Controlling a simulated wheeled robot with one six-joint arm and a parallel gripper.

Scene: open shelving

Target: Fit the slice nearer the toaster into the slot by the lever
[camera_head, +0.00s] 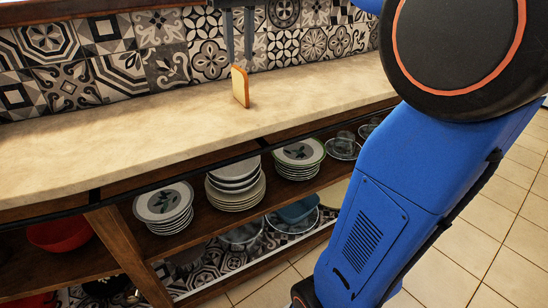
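One bread slice (240,87) with a pale face and a brown crust stands upright on the stone counter. My gripper (239,60) comes down from the top edge of the view. Its two dark grey fingers are apart, with the backsplash showing between them. The fingertips are close to the slice's top edge; whether they touch it or reach around it I cannot tell. No toaster, lever, slot or second slice shows in this view.
The counter (130,132) is bare around the slice. A tiled wall (165,65) runs behind it. Stacked plates (235,185), glass dishes (343,146) and a red bowl (60,234) sit on the shelf below. My blue arm fills the right side.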

